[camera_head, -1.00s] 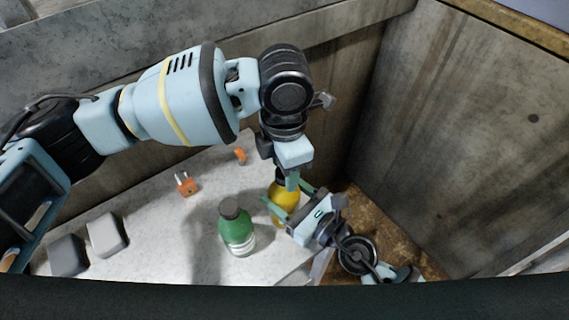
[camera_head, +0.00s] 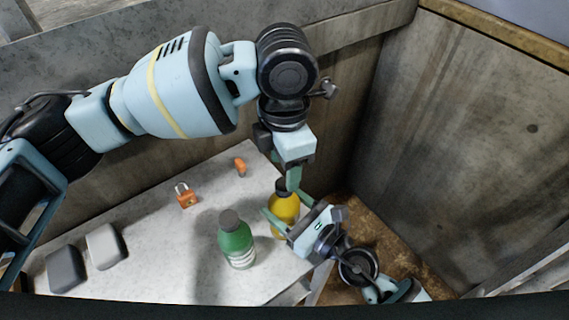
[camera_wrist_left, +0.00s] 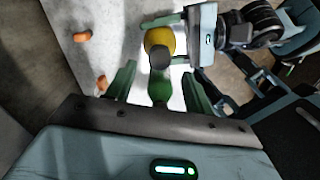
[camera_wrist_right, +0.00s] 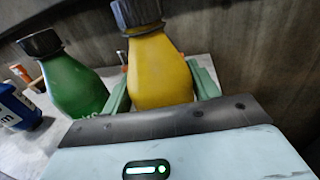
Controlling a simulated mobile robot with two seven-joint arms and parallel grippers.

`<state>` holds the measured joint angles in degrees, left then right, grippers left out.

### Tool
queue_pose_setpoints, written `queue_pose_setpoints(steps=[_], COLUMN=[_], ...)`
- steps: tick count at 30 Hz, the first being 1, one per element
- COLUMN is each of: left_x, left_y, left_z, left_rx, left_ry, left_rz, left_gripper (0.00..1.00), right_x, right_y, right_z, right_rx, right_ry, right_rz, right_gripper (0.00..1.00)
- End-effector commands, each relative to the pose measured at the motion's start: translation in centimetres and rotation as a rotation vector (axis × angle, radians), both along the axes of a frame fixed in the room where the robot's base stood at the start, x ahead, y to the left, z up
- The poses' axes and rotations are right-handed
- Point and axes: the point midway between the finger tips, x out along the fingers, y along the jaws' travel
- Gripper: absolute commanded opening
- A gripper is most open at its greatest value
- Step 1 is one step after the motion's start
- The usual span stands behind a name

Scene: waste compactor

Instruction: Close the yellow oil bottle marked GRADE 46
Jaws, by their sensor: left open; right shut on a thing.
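The yellow bottle (camera_head: 285,215) stands upright at the right end of the pale table, with a dark cap (camera_wrist_right: 136,12) on its neck. Whether the cap is tight I cannot tell. My right gripper (camera_head: 272,222) is shut around the yellow bottle's body, one finger on each side, as the right wrist view (camera_wrist_right: 160,98) shows. My left gripper (camera_head: 293,182) is open and points down just above the cap, apart from it as far as I can see. In the left wrist view the yellow bottle (camera_wrist_left: 159,36) lies ahead of its fingers. No GRADE 46 marking is readable.
A green bottle (camera_head: 236,242) with a dark cap stands left of the yellow one. An orange padlock (camera_head: 186,196), a small orange item (camera_head: 240,167) and two grey blocks (camera_head: 104,247) lie further left. A blue container (camera_wrist_right: 16,108) shows in the right wrist view. Wooden walls (camera_head: 470,130) rise behind and right.

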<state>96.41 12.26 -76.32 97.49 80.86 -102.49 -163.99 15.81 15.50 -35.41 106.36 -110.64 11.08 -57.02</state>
Motion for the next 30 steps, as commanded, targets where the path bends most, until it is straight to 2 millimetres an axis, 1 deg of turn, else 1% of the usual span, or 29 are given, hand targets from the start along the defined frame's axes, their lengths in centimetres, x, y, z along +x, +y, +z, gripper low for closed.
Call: queue_pose_setpoints(steps=[5, 8, 11, 30], left_x=[0.0, 0.0, 0.0, 0.0], left_y=[0.0, 0.0, 0.0, 0.0], left_z=[0.0, 0.0, 0.2, 1.1], left_rx=[0.000, 0.000, 0.000, -0.001], left_ry=[0.000, 0.000, 0.000, -0.001], left_rz=[0.023, 0.091, 0.211, 1.250], left_gripper=[0.49, 0.49, 0.49, 0.49], right_x=[0.0, 0.0, 0.0, 0.0], right_y=[0.0, 0.0, 0.0, 0.0], right_z=[0.0, 0.0, 0.0, 0.0], right_rx=[0.000, 0.000, 0.000, 0.000], right_ry=[0.000, 0.000, 0.000, 0.000], right_rz=[0.000, 0.000, 0.000, 0.000], right_gripper=[0.00, 0.00, 0.00, 0.00])
